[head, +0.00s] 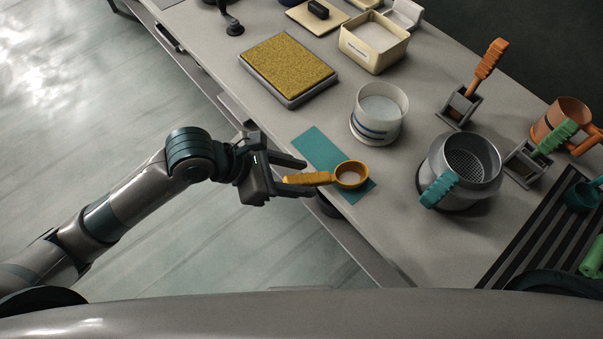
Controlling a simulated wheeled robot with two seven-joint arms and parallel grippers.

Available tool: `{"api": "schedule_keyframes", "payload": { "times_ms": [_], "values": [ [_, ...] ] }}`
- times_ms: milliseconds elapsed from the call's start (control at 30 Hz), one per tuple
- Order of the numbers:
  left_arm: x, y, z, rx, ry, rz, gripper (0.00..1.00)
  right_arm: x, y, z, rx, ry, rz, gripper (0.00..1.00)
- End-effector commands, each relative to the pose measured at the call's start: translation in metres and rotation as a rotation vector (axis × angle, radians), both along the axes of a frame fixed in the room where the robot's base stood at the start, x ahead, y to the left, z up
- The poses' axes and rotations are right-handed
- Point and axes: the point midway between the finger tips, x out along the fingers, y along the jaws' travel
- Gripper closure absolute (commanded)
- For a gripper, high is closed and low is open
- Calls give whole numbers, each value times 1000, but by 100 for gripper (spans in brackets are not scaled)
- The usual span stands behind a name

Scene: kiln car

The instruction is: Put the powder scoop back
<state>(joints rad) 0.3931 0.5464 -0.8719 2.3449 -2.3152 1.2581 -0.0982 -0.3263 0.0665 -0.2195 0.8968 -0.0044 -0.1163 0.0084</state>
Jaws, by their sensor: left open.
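A yellow-orange scoop (351,175) with pale contents in its round cup shows at the near end of a teal mat (318,148). Its handle points left, past the mat and over the table's near edge. My left gripper (306,177) is open at this handle, with one finger on each side. I cannot tell whether the fingers touch it. A white tub (379,112) with blue bands and pale contents stands behind the mat. My right gripper is not in view.
A metal sieve pot (464,167) with a teal handle stands to the right. Beyond it are tool holders (460,105), an orange pot (561,122) and a dark striped rack (530,225) with a teal scoop (582,197). A yellow pad (287,66) and a cream box (374,42) stand farther back.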

Motion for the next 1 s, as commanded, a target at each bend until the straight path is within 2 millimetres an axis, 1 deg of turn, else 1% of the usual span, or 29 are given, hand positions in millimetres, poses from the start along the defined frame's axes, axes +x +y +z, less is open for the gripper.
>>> {"api": "schedule_keyframes", "payload": {
  "times_ms": [600, 1000],
  "values": [
    [-3, 14, 15, 0, -1, 1, 57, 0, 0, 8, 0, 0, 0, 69],
    [-4, 17, 17, 0, 0, 0, 57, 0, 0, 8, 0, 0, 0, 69]
  ]
}}
